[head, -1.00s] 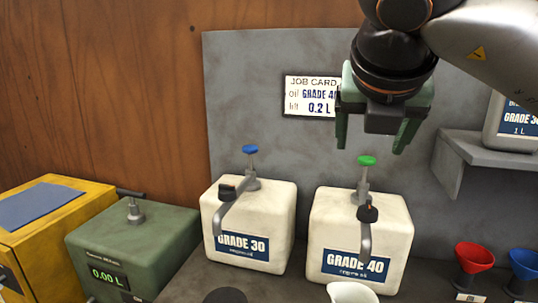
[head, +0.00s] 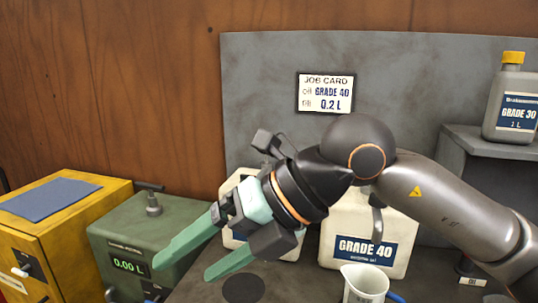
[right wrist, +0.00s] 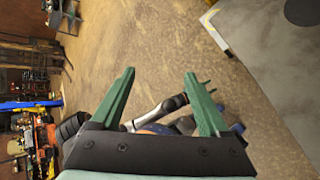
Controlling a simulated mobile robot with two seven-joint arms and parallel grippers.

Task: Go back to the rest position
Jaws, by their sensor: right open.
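My right gripper (head: 198,262) is open and empty. In the head view it reaches in from the right, above the bench, with its green fingers pointing down and left. In the right wrist view its two green fingers (right wrist: 160,95) are spread over the floor, with nothing between them. My right arm hides most of the left white oil container (head: 290,244) and the top of the GRADE 40 container (head: 340,222). My left gripper does not show in the head view.
A white jug (head: 366,284) stands on the bench before the GRADE 40 container. A green box (head: 170,230) reading 0.00 L and a yellow cabinet (head: 95,205) stand at left. A job card (head: 325,92) hangs behind. A GRADE 30 bottle (head: 514,95) stands on the right shelf.

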